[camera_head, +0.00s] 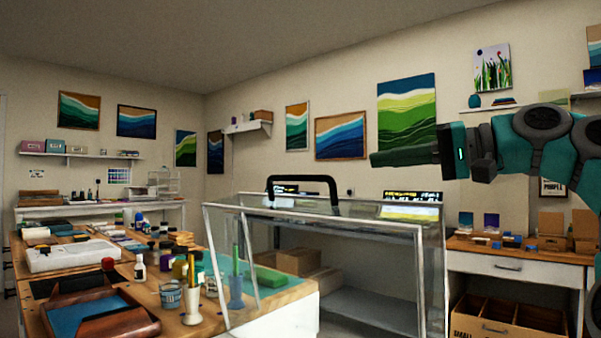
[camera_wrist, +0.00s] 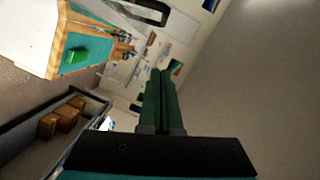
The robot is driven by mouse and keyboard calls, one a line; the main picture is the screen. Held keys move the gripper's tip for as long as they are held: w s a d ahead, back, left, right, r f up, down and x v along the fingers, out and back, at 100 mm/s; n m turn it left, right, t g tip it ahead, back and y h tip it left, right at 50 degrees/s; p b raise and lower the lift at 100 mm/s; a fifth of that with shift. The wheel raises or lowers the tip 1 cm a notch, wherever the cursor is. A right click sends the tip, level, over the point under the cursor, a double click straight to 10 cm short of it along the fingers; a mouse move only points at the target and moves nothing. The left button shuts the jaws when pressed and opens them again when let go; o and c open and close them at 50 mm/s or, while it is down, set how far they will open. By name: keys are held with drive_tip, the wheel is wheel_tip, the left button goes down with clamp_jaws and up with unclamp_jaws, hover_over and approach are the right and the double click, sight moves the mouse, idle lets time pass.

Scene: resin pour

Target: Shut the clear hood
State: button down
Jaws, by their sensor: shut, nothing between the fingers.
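The clear hood (camera_head: 330,224) is a see-through panelled case with pale metal edges, in the middle of the head view. Its black loop handle (camera_head: 302,179) stands up on top; a dark loop that looks like it shows at the top of the wrist view (camera_wrist: 152,11). I cannot tell how far the hood is open. My gripper (camera_head: 374,160) reaches in from the right, above and right of the handle and apart from it. Its fingers, also in the wrist view (camera_wrist: 160,76), are together and empty.
A workbench with bottles, a cup of sticks (camera_head: 191,304) and a brown tray (camera_head: 105,317) stands left of the hood. Cardboard boxes (camera_head: 298,262) show through the panels. A drawer table (camera_head: 500,265) and a wooden crate (camera_head: 508,318) are at right. Air around my gripper is clear.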

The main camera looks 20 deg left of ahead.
drive_tip(key=a, duration=0.1)
hover_over(317, 202)
drive_tip(key=w+d, duration=0.1)
drive_tip(key=w, duration=0.3)
drive_tip(key=f, duration=0.1)
drive_tip(key=s+f+b, duration=0.1)
drive_tip(key=s+b, duration=0.1)
drive_tip(key=b, duration=0.1)
drive_tip(key=shift+s+f, duration=0.1)
drive_tip(key=shift+s+a+b, duration=0.35)
drive_tip(key=shift+s+b, duration=0.3)
drive_tip(key=shift+s, duration=0.05)
drive_tip(key=shift+s+a, duration=0.15)
drive_tip(key=shift+s, duration=0.1)
